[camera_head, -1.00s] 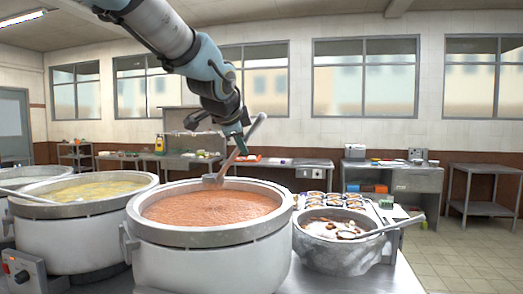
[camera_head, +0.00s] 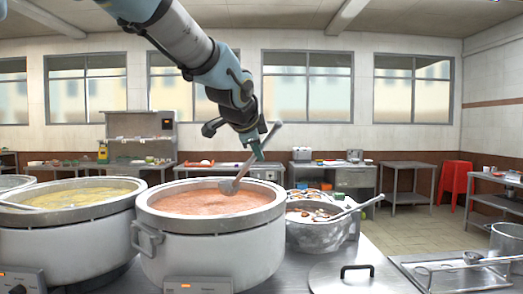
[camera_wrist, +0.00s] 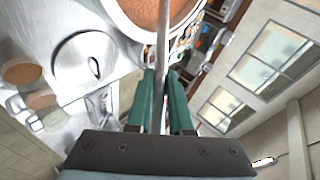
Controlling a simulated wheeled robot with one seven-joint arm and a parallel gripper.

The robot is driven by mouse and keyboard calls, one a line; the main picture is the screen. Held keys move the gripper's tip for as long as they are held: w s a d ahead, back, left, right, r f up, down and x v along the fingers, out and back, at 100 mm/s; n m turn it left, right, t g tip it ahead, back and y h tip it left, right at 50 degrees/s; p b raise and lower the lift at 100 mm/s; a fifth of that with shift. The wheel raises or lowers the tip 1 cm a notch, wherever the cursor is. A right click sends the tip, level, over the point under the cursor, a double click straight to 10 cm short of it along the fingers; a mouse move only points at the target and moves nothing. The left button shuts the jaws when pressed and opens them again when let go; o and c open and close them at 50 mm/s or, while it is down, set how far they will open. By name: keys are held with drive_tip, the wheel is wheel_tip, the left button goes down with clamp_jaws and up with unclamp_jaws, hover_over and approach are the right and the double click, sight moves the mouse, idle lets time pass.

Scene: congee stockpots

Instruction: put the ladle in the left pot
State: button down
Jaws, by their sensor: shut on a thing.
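My gripper (camera_head: 258,152) is shut on the handle of a grey ladle (camera_head: 243,165), which hangs tilted with its bowl at the lower left. The bowl shows in front of the red-brown food in the middle pot (camera_head: 213,250); I cannot tell whether it touches the food. In the wrist view, the green fingers of my gripper (camera_wrist: 160,90) close on the ladle handle (camera_wrist: 162,45). A big pot of yellow congee (camera_head: 60,248) stands left of the middle pot. The edge of another pot (camera_head: 14,183) shows at the far left.
A smaller metal pot (camera_head: 318,235) with another ladle (camera_head: 352,210) stands right of the middle pot. A lid (camera_head: 335,280) lies on the steel counter, near a tray (camera_head: 430,280). Side tables and a red stool (camera_head: 455,180) stand farther back.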

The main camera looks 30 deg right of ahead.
wheel_tip(320, 180, down, 9)
drive_tip(key=b, duration=0.7)
drive_tip(key=shift+a+f+b, duration=0.1)
drive_tip(key=shift+f+b, duration=0.15)
drive_tip(key=shift+b, duration=0.1)
idle(0.7)
drive_tip(key=c, duration=0.7)
unclamp_jaws()
drive_tip(key=shift+c, duration=0.2)
drive_tip(key=b+v, duration=0.1)
drive_tip(key=v, duration=1)
drive_tip(key=shift+w, duration=0.15)
